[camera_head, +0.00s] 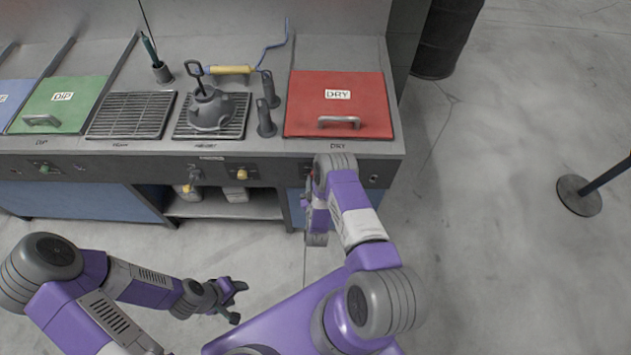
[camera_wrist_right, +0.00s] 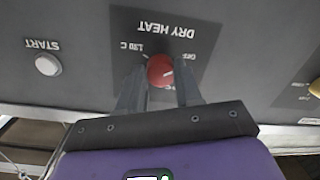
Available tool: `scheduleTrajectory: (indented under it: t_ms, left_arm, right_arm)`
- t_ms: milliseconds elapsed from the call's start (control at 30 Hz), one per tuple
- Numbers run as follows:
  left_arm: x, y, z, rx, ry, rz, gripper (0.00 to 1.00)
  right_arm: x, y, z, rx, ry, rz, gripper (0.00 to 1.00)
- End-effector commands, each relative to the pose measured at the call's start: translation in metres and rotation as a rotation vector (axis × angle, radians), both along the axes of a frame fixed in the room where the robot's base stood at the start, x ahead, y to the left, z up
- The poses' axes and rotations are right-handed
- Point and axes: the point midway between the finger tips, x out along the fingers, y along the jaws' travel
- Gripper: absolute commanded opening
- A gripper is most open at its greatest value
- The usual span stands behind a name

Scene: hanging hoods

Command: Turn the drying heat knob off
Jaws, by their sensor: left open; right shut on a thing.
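The drying heat knob (camera_wrist_right: 160,66) is round and red, on a dark panel marked DRY HEAT, which appears upside down in the right wrist view. Its white pointer mark faces right. An OFF label stands at its upper right and a temperature label at its upper left; a lower label is partly hidden. My right gripper (camera_wrist_right: 160,78) has its two fingers shut on the knob, one on each side. My left gripper (camera_head: 238,302) is open and empty, low over the floor, away from the bench.
A START button (camera_wrist_right: 48,64) sits beside the knob panel. The red DRY lid (camera_head: 340,108) is closed above my right arm. A gripping tool and grey part (camera_head: 210,108) rest on a grate. A black barrel (camera_head: 445,40) and a post base (camera_head: 579,195) stand right; floor between is clear.

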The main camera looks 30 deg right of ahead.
Motion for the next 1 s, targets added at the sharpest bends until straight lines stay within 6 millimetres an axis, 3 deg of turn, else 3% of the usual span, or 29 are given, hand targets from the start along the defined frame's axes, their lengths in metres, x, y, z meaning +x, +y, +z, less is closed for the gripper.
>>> scheduleTrajectory:
  t_ms: [167, 200, 367, 733, 1000]
  left_arm:
    - [0.000, 0.000, 0.000, 0.000, 0.000, 0.000, 0.53]
    - [0.000, 0.000, 0.000, 0.000, 0.000, 0.000, 0.53]
    - [0.000, 0.000, 0.000, 0.000, 0.000, 0.000, 0.53]
    - [0.000, 0.000, 0.001, 0.000, 0.000, 0.000, 0.53]
    - [0.000, 0.000, 0.006, 0.000, 0.000, 0.000, 0.53]
  right_arm:
    - [0.000, -0.001, 0.000, -0.003, 0.000, -0.001, 0.04]
    - [0.000, -0.001, 0.000, -0.002, 0.000, 0.000, 0.36]
    - [0.000, 0.000, 0.000, -0.001, 0.000, -0.001, 0.60]
    - [-0.006, 0.004, 0.000, 0.003, 0.003, 0.001, 0.60]
    - [-0.047, 0.027, 0.003, 0.002, 0.006, 0.002, 0.60]
